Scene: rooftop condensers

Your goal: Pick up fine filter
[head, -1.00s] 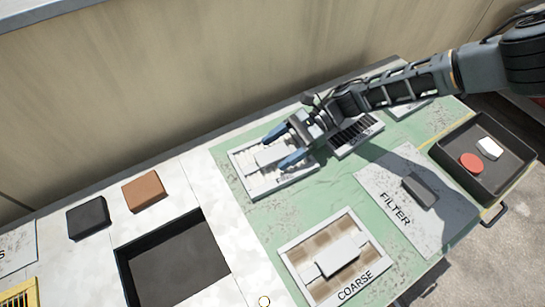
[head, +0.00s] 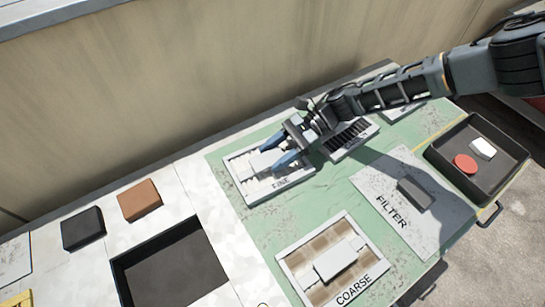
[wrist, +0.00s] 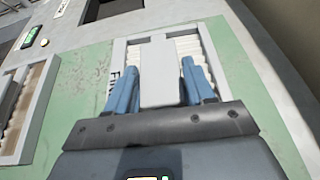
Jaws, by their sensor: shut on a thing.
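The fine filter (head: 238,172) is a white framed panel with pale pleats, a raised white block across its middle and the label FINE on its near edge. It lies on the green part of the table, near the wall. My gripper (head: 268,157) reaches over it from the right, with blue fingers on either side of the block. In the wrist view the gripper (wrist: 160,68) is shut on this block of the filter (wrist: 160,85). I cannot tell whether the filter is lifted at all. The fingers' contact faces are partly hidden.
The coarse filter (head: 308,289) lies nearer, with brown pleats. A grey plate marked FILTER (head: 377,185) bears a dark block (head: 414,193). A dark slatted panel (head: 350,136) sits beside my gripper. A black tray (head: 444,160) stands right, an open dark bin (head: 175,270) left. The wall is close behind.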

